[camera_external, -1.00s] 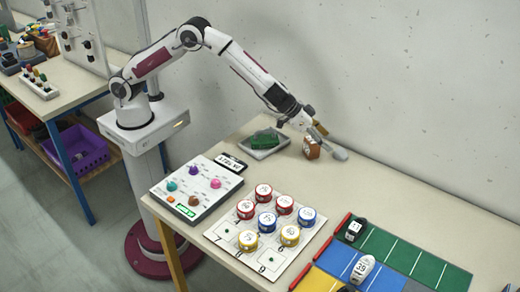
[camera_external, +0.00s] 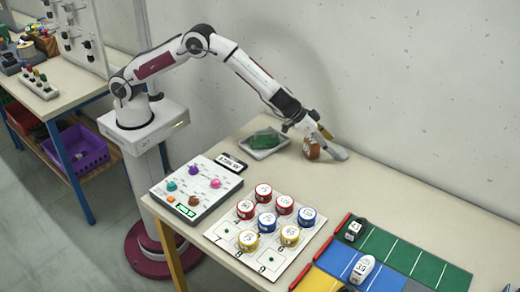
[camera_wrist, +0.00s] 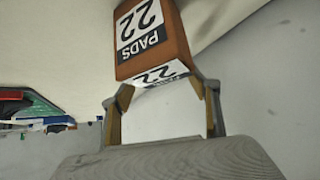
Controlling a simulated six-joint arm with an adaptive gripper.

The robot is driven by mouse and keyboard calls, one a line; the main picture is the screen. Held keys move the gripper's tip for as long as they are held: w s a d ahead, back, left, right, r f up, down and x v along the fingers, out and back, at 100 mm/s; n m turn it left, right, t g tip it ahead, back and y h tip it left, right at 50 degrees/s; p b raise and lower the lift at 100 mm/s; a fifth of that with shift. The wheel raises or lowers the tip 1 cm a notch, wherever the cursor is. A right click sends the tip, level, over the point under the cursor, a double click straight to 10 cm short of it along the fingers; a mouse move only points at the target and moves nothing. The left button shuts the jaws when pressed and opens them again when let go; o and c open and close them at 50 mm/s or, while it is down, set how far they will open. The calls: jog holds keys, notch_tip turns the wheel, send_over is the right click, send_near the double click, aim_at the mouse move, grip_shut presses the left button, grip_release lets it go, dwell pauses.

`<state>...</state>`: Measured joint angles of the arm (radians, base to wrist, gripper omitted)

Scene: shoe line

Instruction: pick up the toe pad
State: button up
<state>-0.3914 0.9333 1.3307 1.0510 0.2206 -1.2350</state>
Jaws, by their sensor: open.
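An orange-brown block with white labels reading "PADS 22" stands on the table near the wall in the external view (camera_external: 312,149). It is the only thing marked as pads; I cannot confirm it is the toe pad. In the wrist view the block (camera_wrist: 178,38) appears upside down at the top, just beyond my fingers. My gripper (camera_external: 328,140) is open beside the block, partly covering it. In the wrist view my gripper (camera_wrist: 163,85) shows two spread tan fingers with an empty gap. I cannot tell whether they touch the block.
A grey tray (camera_external: 270,152) with a green item is left of the block. A board with several coloured tins (camera_external: 265,222), a panel with coloured knobs (camera_external: 196,187) and coloured lanes with shoes (camera_external: 400,254) lie nearer. The table right of the block is clear.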

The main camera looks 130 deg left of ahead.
aim_at(338, 151)
jog(key=shift+w+f, duration=0.15)
jog(key=shift+x, duration=2.45)
jog(key=shift+w+d, duration=0.1)
jog(key=shift+w, duration=0.05)
jog(key=c, duration=1)
